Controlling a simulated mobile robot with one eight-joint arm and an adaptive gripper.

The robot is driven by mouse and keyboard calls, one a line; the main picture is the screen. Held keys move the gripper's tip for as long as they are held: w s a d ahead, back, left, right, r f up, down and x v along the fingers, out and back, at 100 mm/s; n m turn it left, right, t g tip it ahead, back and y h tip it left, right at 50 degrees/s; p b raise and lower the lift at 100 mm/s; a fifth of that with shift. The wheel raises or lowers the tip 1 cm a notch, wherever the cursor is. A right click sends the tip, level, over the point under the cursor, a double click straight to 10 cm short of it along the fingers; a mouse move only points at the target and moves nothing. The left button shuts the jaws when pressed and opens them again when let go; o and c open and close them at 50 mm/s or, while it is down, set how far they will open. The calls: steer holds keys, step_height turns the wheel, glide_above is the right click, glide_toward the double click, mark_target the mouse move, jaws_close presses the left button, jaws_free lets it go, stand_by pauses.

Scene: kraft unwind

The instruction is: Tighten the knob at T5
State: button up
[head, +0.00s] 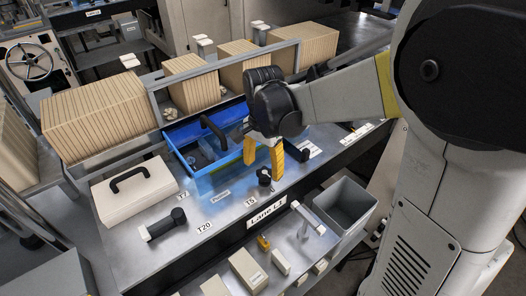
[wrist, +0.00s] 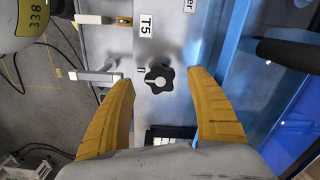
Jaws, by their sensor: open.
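The knob at T5 shows in the wrist view (wrist: 159,79) as a black lobed star knob with a pale centre. It stands on the grey metal panel, just beyond and between my fingertips. In the head view the small dark knob (head: 264,177) stands near the T5 label (head: 251,202). My gripper (head: 263,172) has two yellow fingers and is open above the panel. In the wrist view my gripper (wrist: 165,82) has a finger on each side of the knob, apart from it and holding nothing. The T5 label also shows in the wrist view (wrist: 146,24).
A beige case (head: 133,190) and a black-handled tool (head: 163,224) lie to the left.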

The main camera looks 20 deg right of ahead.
step_height(320, 180, up, 10)
steer(key=shift+f, duration=0.2)
steer(key=shift+f, duration=0.1)
steer(key=n+t+b, duration=0.3)
steer(key=n+b, duration=0.2)
steer(key=b, duration=0.1)
glide_toward(263, 174)
steer(key=s+f, duration=0.2)
steer(key=s, duration=0.2)
steer(key=s+f+n+t+b, duration=0.4)
steer(key=s+f+n, duration=0.2)
steer(key=shift+d, duration=0.4)
steer(key=shift+f, duration=0.1)
